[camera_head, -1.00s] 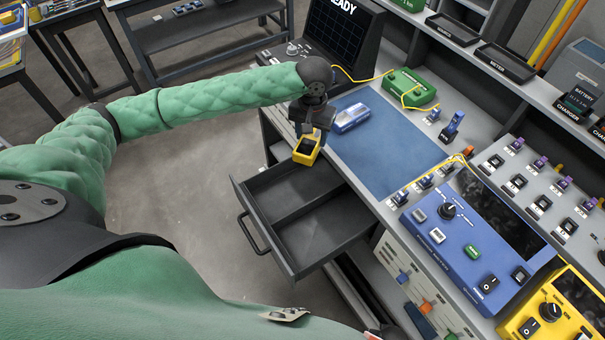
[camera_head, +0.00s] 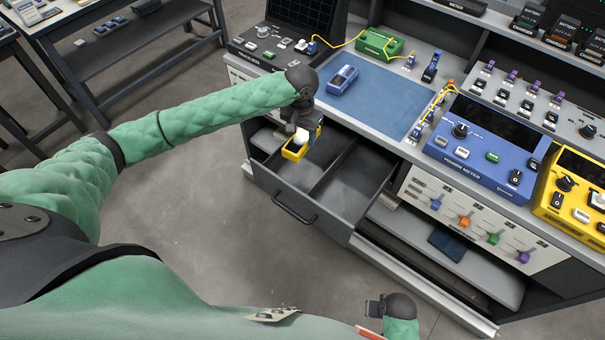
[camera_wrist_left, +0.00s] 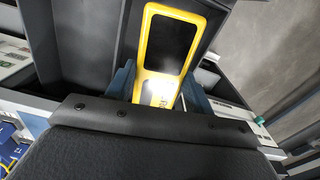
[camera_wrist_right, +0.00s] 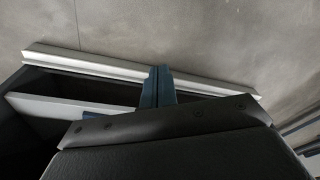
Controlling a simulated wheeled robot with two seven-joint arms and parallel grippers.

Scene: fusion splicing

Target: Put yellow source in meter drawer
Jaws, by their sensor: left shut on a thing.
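The yellow source (camera_head: 294,152) is a small yellow box with a dark face. My left gripper (camera_head: 302,136) is shut on it and holds it over the left compartment of the open drawer (camera_head: 333,212). In the left wrist view the yellow source (camera_wrist_left: 165,55) sits between the blue fingers of my left gripper (camera_wrist_left: 160,88), with the dark drawer behind it. The drawer is pulled out under the bench and has a divider; no object shows in it. My right gripper shows in the right wrist view (camera_wrist_right: 157,88), its blue fingers close together with nothing visible between them.
A blue handheld device (camera_head: 342,79) lies on the blue mat (camera_head: 385,105). A green box (camera_head: 381,44) with a yellow cable stands behind it. The blue power meter (camera_head: 486,144) and a yellow meter (camera_head: 577,203) stand at the right. Open floor lies in front of the drawer.

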